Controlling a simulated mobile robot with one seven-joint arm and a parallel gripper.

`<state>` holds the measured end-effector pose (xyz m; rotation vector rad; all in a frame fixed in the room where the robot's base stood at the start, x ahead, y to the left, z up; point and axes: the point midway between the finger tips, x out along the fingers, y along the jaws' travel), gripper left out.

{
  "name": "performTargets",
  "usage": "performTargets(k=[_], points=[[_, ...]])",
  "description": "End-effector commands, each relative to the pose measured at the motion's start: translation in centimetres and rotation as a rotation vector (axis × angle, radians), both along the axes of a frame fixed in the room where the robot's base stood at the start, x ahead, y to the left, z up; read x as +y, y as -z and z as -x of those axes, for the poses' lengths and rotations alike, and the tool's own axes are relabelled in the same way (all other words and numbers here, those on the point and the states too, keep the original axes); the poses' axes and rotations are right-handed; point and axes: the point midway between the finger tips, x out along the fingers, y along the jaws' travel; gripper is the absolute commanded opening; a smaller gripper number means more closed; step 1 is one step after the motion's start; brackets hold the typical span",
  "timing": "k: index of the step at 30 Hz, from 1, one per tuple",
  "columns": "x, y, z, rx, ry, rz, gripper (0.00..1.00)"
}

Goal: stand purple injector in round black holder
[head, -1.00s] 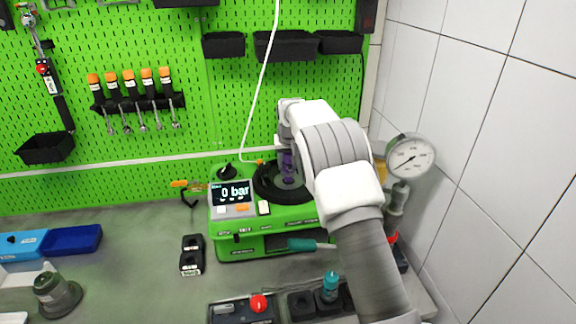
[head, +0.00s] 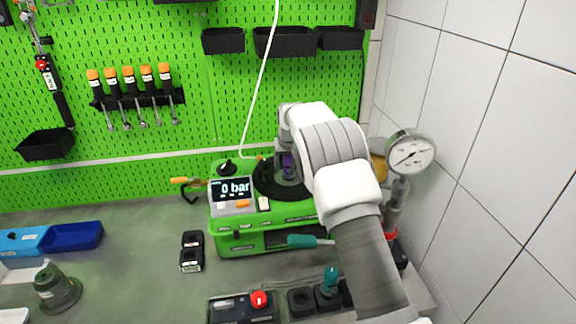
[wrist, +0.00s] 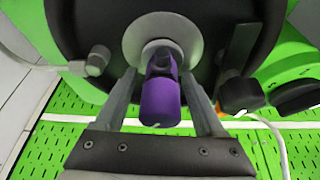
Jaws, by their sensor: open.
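The purple injector (wrist: 160,100) stands in the middle of the round black holder (wrist: 85,25) on top of the green test bench. Its end sits at the pale grey disc (wrist: 140,28) at the holder's centre. My gripper (wrist: 160,82) is open, with one finger on each side of the injector and a gap visible on both sides. In the head view, the purple injector (head: 287,165) shows partly between my fingers, above the black holder (head: 263,186). My wrist and arm hide the holder's right side.
A pressure gauge (head: 410,152) stands at the right by the tiled wall. A teal-handled tool (head: 303,241) lies at the bench's front.

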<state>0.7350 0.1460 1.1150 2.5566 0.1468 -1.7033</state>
Motion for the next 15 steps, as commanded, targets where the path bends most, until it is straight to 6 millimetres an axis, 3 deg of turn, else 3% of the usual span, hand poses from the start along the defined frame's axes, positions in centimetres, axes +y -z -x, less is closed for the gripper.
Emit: performTargets(k=[8, 15], points=[[0.0, -1.1, 0.0, -0.002, -0.001, 0.0, 0.71], [-0.2, -4.9, 1.6, -0.005, 0.001, -0.002, 0.71]])
